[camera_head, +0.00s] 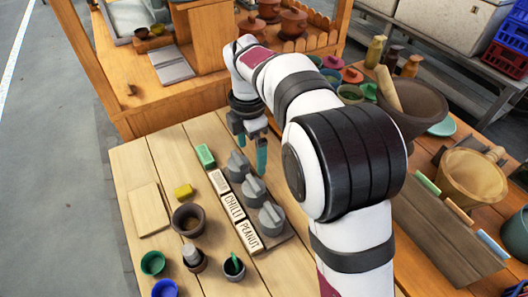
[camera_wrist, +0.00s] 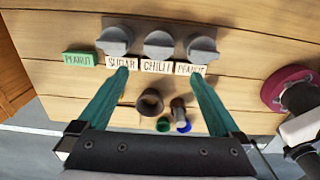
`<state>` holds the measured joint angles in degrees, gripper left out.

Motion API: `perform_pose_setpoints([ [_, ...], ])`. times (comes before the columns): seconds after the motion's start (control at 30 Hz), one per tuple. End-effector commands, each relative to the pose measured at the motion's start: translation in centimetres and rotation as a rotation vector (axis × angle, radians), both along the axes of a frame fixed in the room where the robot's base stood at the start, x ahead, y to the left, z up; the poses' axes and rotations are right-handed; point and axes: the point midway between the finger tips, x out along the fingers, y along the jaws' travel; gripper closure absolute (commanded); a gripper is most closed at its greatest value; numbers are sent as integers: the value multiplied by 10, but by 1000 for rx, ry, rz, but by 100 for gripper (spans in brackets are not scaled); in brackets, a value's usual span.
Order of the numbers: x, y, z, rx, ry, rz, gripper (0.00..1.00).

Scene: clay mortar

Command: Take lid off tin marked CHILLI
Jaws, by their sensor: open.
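Three grey lidded tins stand in a row on a dark board, with cream name cards in front. The middle tin (camera_head: 254,190) is behind the CHILLI card (camera_head: 232,207); this tin (camera_wrist: 160,44) and its card (camera_wrist: 157,66) also show in the wrist view. Its lid has a raised grip and appears to be on. The SUGAR tin (camera_wrist: 117,40) is to its left and the PEANUT tin (camera_wrist: 202,48) to its right in the wrist view. My gripper (camera_head: 251,155) is open and empty above the far end of the row, its teal fingers (camera_wrist: 160,73) spread apart.
A green block (camera_head: 205,156), yellow block (camera_head: 184,191), brown bowl (camera_head: 188,219) and small green (camera_head: 152,263) and blue (camera_head: 164,288) cups are near the row. A large mortar (camera_head: 408,105) stands at right.

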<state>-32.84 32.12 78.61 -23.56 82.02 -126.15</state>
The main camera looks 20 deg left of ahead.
Motion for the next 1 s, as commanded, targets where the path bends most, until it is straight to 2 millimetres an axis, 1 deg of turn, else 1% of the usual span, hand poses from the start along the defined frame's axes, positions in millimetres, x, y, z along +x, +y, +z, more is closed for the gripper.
perform_pose_setpoints([
  [0.03, -1, -1, -16, -4, 6, -2, 0],
  [0.1, -1, -2, -37, -3, 6, -4, 0],
  [0.2, -1, -2, -62, -2, 5, -6, 0],
  [0.37, 0, -2, -83, -1, 3, -7, 0],
  [0.5, 4, -1, -111, -1, 4, -8, 0],
  [0.6, 4, -1, -127, -1, 2, -9, 0],
  [0.7, 4, 0, -133, 1, 1, -9, 0],
  [0.87, 4, -1, -133, 1, 0, -9, 0],
  [0.97, 4, -1, -133, 1, 0, -10, 16],
  [1.0, 4, -1, -132, 1, 0, -10, 23],
])
